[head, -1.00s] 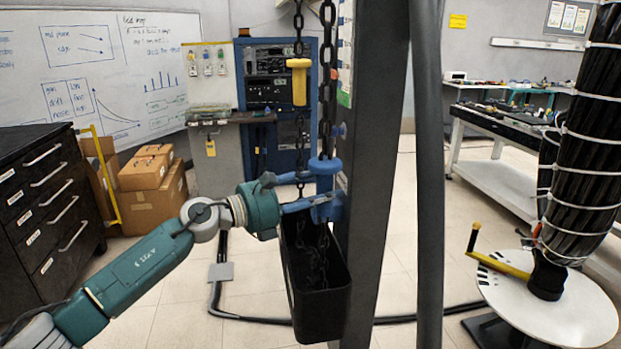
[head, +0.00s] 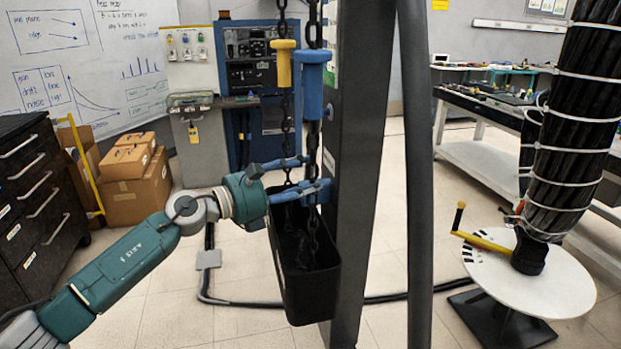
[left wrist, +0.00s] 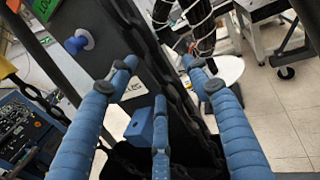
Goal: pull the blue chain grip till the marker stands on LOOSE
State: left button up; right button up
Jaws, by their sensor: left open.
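The blue chain grip (head: 313,85) hangs on the right-hand dark chain in the head view, beside the grey post. My left gripper (head: 315,178) is well below it, fingers apart at the lower chain and not touching the grip. In the left wrist view my left gripper (left wrist: 160,65) shows its blue fingers spread, with dark chain running past between them. The blue grip cannot be made out there. A scale strip (head: 331,75) with a green part sits on the post, seen nearly edge-on. I cannot read the marker or its position. My right gripper is not in view.
A yellow grip (head: 284,62) hangs on the chain just left of the blue one. A black bin (head: 310,290) under my left gripper takes the chain ends. The grey post (head: 360,150) stands close on the right. A yellow-handled crank disc (head: 560,290) is farther right.

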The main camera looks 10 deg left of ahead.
pick_arm(q)
jog(key=v, duration=1.1)
jog(key=shift+a, duration=0.25)
jog(key=shift+s, duration=0.15)
